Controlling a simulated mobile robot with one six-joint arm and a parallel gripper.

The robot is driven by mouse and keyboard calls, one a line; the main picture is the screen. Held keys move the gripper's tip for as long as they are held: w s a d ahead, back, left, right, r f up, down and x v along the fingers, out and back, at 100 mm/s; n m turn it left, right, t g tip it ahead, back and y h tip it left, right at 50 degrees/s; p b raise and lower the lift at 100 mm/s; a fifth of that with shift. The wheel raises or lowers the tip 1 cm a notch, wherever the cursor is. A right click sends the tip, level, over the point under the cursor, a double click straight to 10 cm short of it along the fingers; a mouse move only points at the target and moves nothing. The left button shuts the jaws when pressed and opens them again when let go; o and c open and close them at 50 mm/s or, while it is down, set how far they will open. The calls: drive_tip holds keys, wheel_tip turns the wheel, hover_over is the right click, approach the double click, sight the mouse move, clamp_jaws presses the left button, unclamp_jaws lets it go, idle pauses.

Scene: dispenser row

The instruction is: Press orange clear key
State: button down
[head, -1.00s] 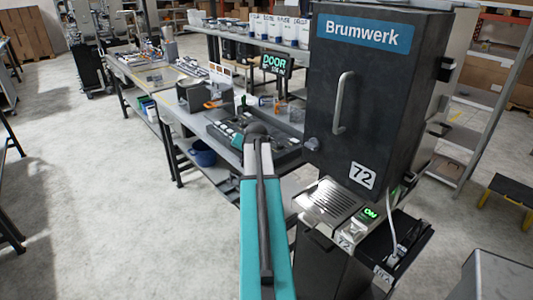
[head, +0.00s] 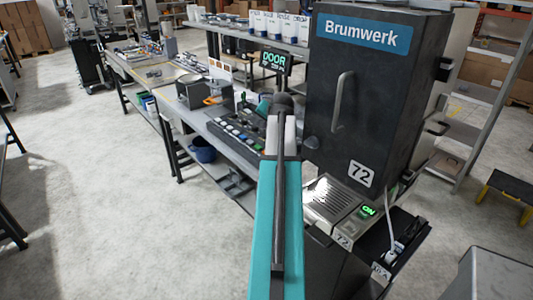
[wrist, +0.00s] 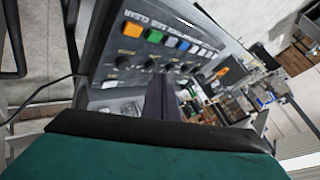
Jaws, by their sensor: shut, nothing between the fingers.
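The orange key (wrist: 132,29) shows at the left end of a row of coloured keys on a grey panel in the wrist view, near the printed word CLEAR. A green key and several blue and white keys follow it, with a row of black knobs below. My gripper (wrist: 160,90) is shut and empty, its dark fingers pointing at the panel below and right of the orange key, apart from that key. In the head view the key panel (head: 232,132) lies on the bench, partly behind my arm. I cannot make out the orange key there; my arm may hide it.
A dark Brumwerk cabinet (head: 365,95) with a handle stands close right of my arm. Below it are a slotted metal tray and a lit green ON switch (head: 368,211). A DOOR display (head: 274,60) stands behind the panel. Floor at left is clear.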

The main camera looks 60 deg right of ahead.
drive_tip(key=shift+f+b, duration=2.35)
drive_tip(key=shift+f, duration=1.95)
drive_tip(key=shift+f+b, duration=0.4)
drive_tip(key=shift+f, duration=0.55)
drive_tip(key=shift+r, duration=0.15)
drive_tip(key=shift+r+p, duration=0.55)
drive_tip(key=shift+r, duration=0.25)
drive_tip(key=shift+r+p, duration=1.45)
drive_tip(key=shift+r, duration=1.05)
drive_tip(key=shift+w, duration=0.1)
